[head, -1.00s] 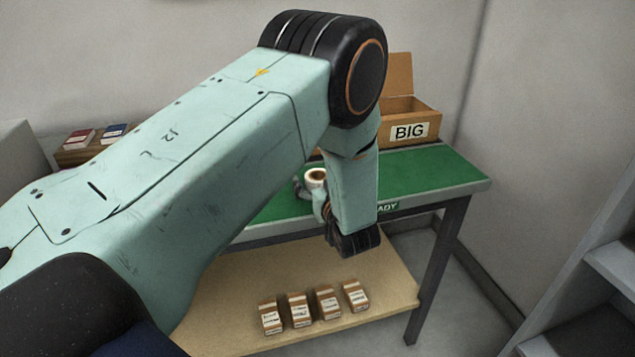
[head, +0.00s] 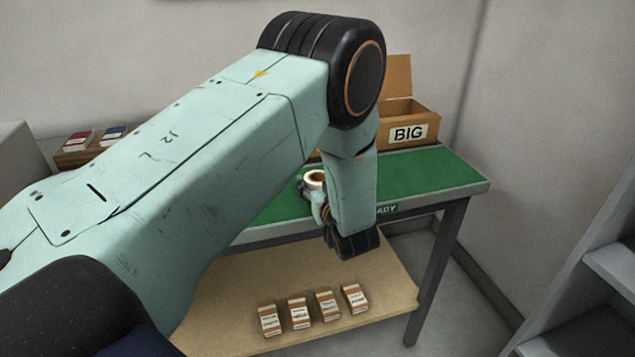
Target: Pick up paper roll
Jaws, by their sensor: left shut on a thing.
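The paper roll (head: 315,176) is a small white ring with a tan core, near the front edge of the green table top (head: 430,172). My left gripper (head: 311,187) is shut on the roll; its fingers are mostly hidden behind my own arm. I cannot tell whether the roll touches the table. My right gripper is not in view.
An open cardboard box marked BIG (head: 407,122) stands at the back of the table. Several small boxes (head: 299,311) stand on the wooden lower shelf (head: 390,300). Grey shelving (head: 600,270) is at the right. The green top's right part is clear.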

